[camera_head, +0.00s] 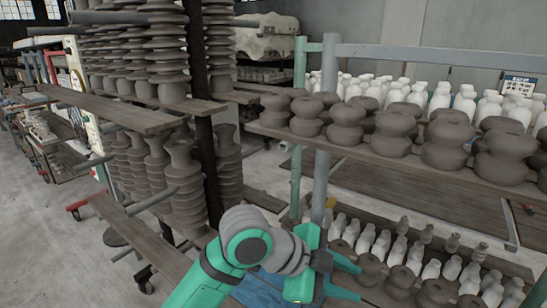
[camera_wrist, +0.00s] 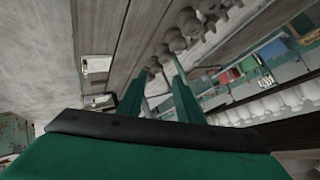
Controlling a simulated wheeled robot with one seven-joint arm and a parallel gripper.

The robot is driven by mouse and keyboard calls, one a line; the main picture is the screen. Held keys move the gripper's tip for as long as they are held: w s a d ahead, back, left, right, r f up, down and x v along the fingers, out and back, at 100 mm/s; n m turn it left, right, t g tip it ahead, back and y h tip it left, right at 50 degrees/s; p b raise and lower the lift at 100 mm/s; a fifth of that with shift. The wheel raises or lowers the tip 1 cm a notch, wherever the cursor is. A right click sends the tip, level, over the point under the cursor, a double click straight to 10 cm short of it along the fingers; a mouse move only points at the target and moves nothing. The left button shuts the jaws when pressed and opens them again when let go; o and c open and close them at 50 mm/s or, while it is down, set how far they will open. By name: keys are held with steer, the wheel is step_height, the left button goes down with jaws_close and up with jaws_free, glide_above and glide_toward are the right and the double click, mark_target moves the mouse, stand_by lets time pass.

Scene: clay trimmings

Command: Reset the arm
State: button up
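My arm reaches up from the bottom of the head view, bent at a green and grey joint. My gripper (camera_head: 357,283) is in front of the lower shelf of the right rack, with its two green fingers pointing right and apart. In the wrist view my gripper (camera_wrist: 160,68) also shows its fingers spread, with nothing held between them. Whether the fingers touch the rack or the pieces on it, I cannot tell.
Grey clay pieces (camera_head: 392,132) and white bottles (camera_head: 440,98) fill the right rack's upper shelf. Smaller white bottles (camera_head: 365,240) stand on its lower shelf. A left rack holds stacked ribbed clay pieces (camera_head: 165,50). Open concrete floor (camera_head: 55,240) lies at the left.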

steer(key=w+d+n+t+h, duration=0.5)
steer(key=n+t+h, duration=0.1)
steer(key=n, duration=0.1)
step_height(320, 180, down, 3)
steer(key=w+a+n+t+y, duration=0.1)
steer(key=w+a+n+t, duration=0.1)
steer(key=n+t, duration=0.35)
steer(key=s+a+f+n+t+y, duration=0.1)
steer(key=s+a+f+n+y, duration=0.25)
steer(key=f, duration=0.35)
steer(key=s+a+f+n+t+y, duration=0.2)
steer(key=s+f+n+y, duration=0.15)
steer(key=f+n, duration=0.2)
steer(key=s+a+f+n+t+y, duration=0.1)
steer(key=s+a+f+n+y, duration=0.25)
steer(key=f, duration=0.35)
steer(key=s+a+f+y, duration=0.1)
steer(key=s+a+f, duration=0.1)
steer(key=s, duration=0.6)
steer(key=s+a+f+m+g+y, duration=0.1)
steer(key=s+a+f+y, duration=0.1)
steer(key=s, duration=0.7)
steer(key=s+a+f+m+g+y, duration=0.1)
steer(key=s+a+f, duration=0.2)
steer(key=s, duration=0.6)
steer(key=shift+s+a, duration=0.15)
steer(key=shift+a, duration=0.7)
